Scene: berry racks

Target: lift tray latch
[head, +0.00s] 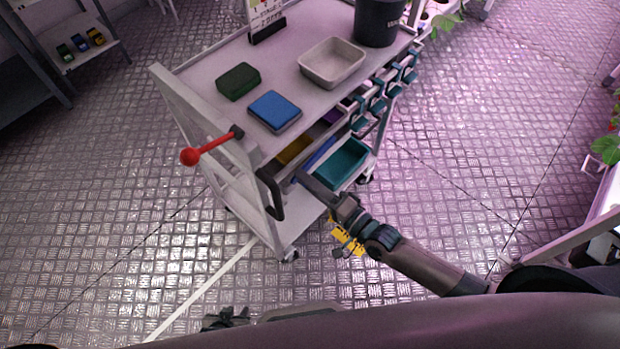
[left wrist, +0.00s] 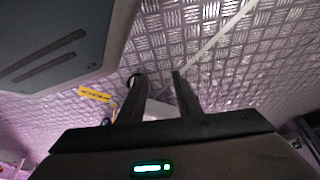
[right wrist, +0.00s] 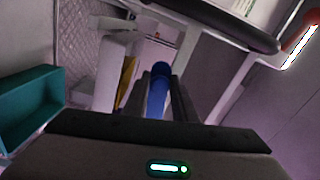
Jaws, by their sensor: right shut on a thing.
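A white cart (head: 225,85) stands ahead of me. My right gripper (head: 300,177) is at its near end, beside the dark handle (head: 273,200). In the right wrist view the fingers of that gripper (right wrist: 160,95) are shut on a blue bar (right wrist: 157,92). A blue strip (head: 320,152) shows just beyond this gripper in the head view. I cannot tell which part is the tray latch. A lever with a red knob (head: 190,156) sticks out from the cart's end panel. My left gripper (left wrist: 160,82) is open and empty over the floor.
On the cart top are a green box (head: 238,80), a blue box (head: 274,110), a pale bin (head: 331,62) and a dark bucket (head: 378,20). A teal bin (head: 343,163) sits on the lower shelf. A shelf unit (head: 85,45) stands far left. The floor left of the cart is clear.

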